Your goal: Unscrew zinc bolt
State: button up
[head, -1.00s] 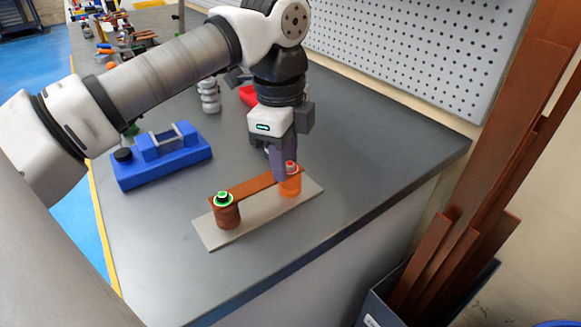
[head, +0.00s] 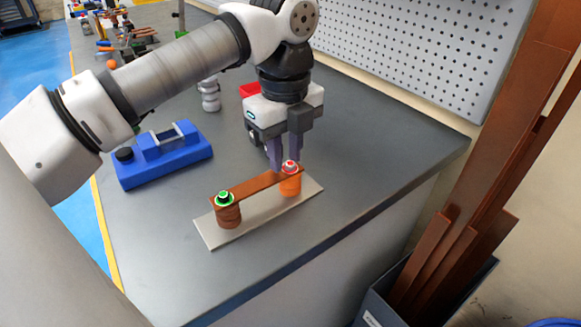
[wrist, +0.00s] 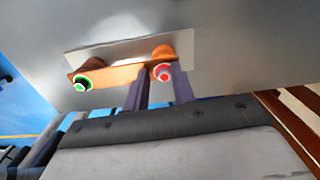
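A copper bar (head: 248,186) bridges two round posts on a pale base plate (head: 217,239). The left brown post (head: 228,217) carries a dark bolt with a green ring (head: 224,198). The right orange post (head: 290,186) carries a bolt with a red ring and a pale head (head: 290,166); it also shows in the wrist view (wrist: 163,72). Which bolt is zinc is not marked. My gripper (head: 286,163) points down at the red-ringed bolt, fingers apart. In the wrist view the bolt sits between the fingertips (wrist: 160,73); I cannot tell whether they touch it.
A blue device (head: 163,154) stands on the grey bench to the left. A grey stacked cylinder (head: 210,94) and a red item (head: 250,90) are behind the gripper. A pegboard (head: 430,45) lines the back. Copper bars (head: 437,245) stand in a bin at right. The right bench top is clear.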

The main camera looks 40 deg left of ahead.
jog(key=m, duration=0.5)
jog(key=shift+w+m, duration=0.15)
jog(key=shift+m, duration=0.25)
jog(key=shift+p, duration=0.3)
jog(key=shift+m, duration=0.5)
jog(key=shift+d, duration=0.35)
jog(key=shift+c, duration=0.5)
grip_shut()
